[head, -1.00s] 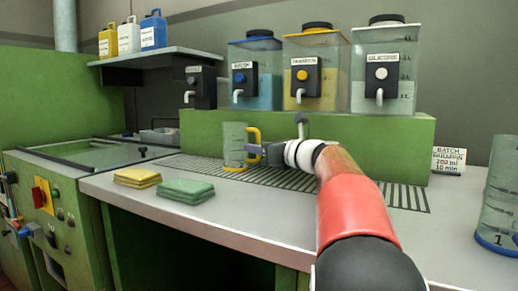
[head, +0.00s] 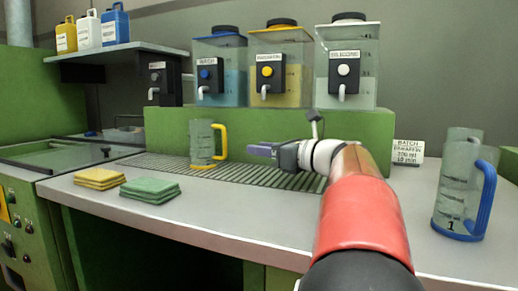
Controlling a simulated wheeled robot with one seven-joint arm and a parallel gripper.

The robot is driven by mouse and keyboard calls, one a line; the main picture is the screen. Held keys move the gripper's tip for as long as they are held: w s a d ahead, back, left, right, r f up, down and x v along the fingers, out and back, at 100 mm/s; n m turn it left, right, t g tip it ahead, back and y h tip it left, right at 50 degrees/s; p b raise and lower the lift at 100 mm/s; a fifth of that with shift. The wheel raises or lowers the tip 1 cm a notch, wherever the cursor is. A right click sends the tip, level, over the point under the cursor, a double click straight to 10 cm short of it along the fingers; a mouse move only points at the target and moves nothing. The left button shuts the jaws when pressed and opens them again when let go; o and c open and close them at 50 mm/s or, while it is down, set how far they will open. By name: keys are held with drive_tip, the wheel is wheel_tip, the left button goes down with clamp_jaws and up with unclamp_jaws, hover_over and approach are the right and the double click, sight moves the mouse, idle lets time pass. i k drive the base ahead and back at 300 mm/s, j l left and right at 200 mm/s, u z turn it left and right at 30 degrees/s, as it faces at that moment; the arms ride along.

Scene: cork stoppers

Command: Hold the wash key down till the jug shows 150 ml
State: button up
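The wash tank (head: 233,86) is clear with blue liquid, and its round blue wash key (head: 205,74) sits on a black tap block above a white spout. The jug with the yellow handle (head: 203,148) stands upright on the grille, roughly below that spout in the head view. I see no coloured liquid in it, and its marks are too small to read. My gripper (head: 262,150) is to the right of the jug, apart from its handle and well below the key. It is seen side-on, so its finger gap is hidden. It appears to hold nothing.
A yellow-liquid tank (head: 293,80) and a clear-liquid tank (head: 362,80) stand right of the wash tank on the green ledge (head: 360,130). A blue-handled jug (head: 459,190) stands at right. Yellow cloths (head: 100,178) and green cloths (head: 150,190) lie front left.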

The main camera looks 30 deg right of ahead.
sight(205, 73)
drive_tip(key=k+j, duration=0.65)
drive_tip(key=k, duration=0.25)
